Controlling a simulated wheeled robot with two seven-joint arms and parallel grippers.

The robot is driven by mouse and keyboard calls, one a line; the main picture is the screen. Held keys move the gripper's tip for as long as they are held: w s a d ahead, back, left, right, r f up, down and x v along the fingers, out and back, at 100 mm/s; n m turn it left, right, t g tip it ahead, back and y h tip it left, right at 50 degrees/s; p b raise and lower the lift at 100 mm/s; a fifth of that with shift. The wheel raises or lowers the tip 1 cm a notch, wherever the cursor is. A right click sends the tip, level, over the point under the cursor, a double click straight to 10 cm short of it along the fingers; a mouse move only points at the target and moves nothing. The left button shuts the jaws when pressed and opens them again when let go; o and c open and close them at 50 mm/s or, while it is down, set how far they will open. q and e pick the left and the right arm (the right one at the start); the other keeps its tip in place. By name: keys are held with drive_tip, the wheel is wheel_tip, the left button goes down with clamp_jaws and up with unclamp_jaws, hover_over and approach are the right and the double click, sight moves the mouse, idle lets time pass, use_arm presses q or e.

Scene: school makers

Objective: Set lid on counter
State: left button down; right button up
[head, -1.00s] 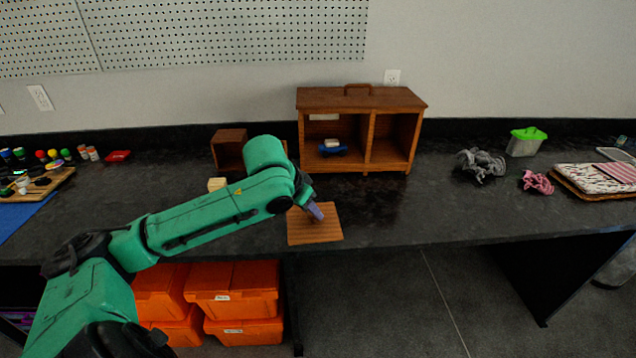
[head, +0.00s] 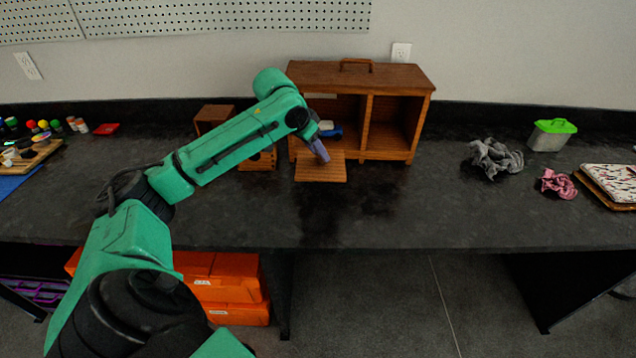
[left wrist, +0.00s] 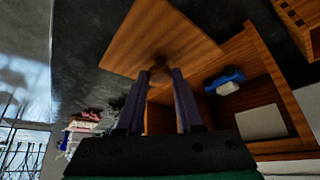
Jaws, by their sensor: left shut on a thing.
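The lid is a square wooden panel (head: 320,172) with a small round knob (left wrist: 160,75). My left gripper (head: 322,157) is shut on the knob, which shows between the two fingers in the left wrist view. The lid is in front of the left compartment of the wooden cabinet (head: 397,78), near its lower front edge. I cannot tell whether it touches the counter (head: 430,215) or the cabinet. My right gripper is not in view.
A blue item with a white top (left wrist: 226,83) sits inside the cabinet's left compartment. A small wooden box (head: 214,113) stands left of the cabinet. Grey cloth (head: 495,157), pink cloth (head: 557,184) and a green-lidded container (head: 552,134) are at right. The counter's front middle is clear.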

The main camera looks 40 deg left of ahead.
sight(317, 166)
use_arm(q)
drive_tip(key=f, duration=0.6)
drive_tip(key=shift+w+d+f, duration=0.1)
drive_tip(key=shift+w+d, duration=0.05)
drive_tip(key=shift+w, duration=0.1)
wheel_tip(317, 166, down, 6)
drive_tip(key=shift+w, duration=0.1)
drive_tip(key=shift+f, duration=0.25)
drive_tip(key=c, duration=0.5)
unclamp_jaws()
drive_tip(key=shift+w, duration=0.1)
drive_tip(key=shift+c, duration=0.2)
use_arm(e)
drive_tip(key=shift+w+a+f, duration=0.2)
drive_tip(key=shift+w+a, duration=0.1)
use_arm(q)
drive_tip(key=shift+r, duration=0.1)
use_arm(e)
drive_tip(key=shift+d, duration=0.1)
